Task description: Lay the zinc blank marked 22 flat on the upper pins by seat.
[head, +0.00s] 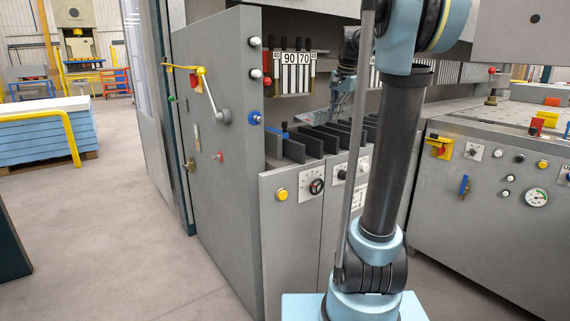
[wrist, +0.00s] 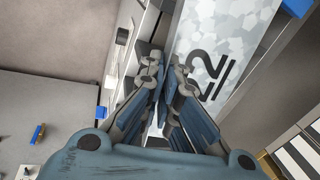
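The zinc blank (wrist: 232,35) is a pale, mottled plate with a large dark 22. In the wrist view it lies right of and behind my fingers, its lower part hidden by them. My gripper (wrist: 168,72) has its two blue-grey fingers close together beside the blank's left edge. I cannot tell whether they grip that edge. The upper pins by the seat are not clearly made out.
A grey cabinet (head: 225,230) with levers and knobs stands left of my arm. Labels 90 and 70 mark a rack (head: 294,75) behind. A control panel with a gauge (head: 480,215) is at right. Blue stacked sheets (head: 40,145) stand far left; the floor between is clear.

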